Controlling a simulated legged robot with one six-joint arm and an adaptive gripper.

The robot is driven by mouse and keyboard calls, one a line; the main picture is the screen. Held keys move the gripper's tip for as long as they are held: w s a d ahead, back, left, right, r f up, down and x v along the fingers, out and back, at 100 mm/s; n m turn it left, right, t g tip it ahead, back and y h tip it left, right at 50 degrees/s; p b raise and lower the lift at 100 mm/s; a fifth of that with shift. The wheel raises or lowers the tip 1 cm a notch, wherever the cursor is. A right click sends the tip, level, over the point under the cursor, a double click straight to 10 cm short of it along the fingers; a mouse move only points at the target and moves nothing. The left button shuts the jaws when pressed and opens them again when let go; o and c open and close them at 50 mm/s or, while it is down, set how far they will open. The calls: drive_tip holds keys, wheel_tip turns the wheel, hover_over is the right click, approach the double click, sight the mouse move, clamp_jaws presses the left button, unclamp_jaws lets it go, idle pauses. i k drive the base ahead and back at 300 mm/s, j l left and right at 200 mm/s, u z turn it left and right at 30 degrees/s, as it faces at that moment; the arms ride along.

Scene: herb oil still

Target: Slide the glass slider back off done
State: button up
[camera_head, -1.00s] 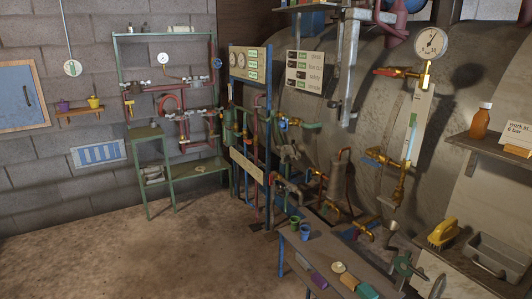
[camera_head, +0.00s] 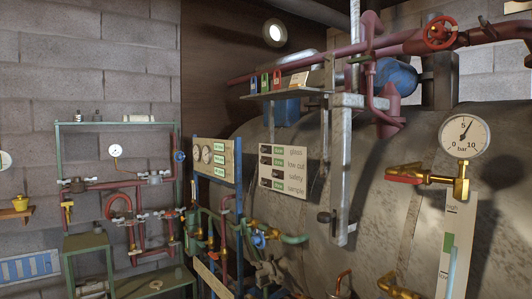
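A cream board (camera_head: 282,188) hangs in front of the big grey tank, right of centre. The pieces are small, so I cannot read the exact slider position. My gripper is not in view.
A pressure gauge (camera_head: 465,136) and red-handled brass valve (camera_head: 414,175) stand at the right. A vertical grey bracket (camera_head: 343,170) stands just right of the board. A small shelf (camera_head: 290,93) is above it. Pipes and valves (camera_head: 262,238) lie below.

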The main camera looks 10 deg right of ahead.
sight(265, 149)
drive_tip(key=i+j+z, duration=0.15)
drive_tip(key=z, duration=0.3)
drive_tip(key=i+j+z, duration=0.15)
drive_tip(key=z, duration=0.3)
drive_tip(key=i+j+z, duration=0.1)
drive_tip(key=j+z, duration=0.2)
drive_tip(key=z, duration=0.15)
drive_tip(key=i+j+z, duration=0.15)
drive_tip(key=j+z, duration=0.15)
drive_tip(key=j, duration=0.75)
drive_tip(key=j+z, duration=0.3)
drive_tip(key=j, duration=0.75)
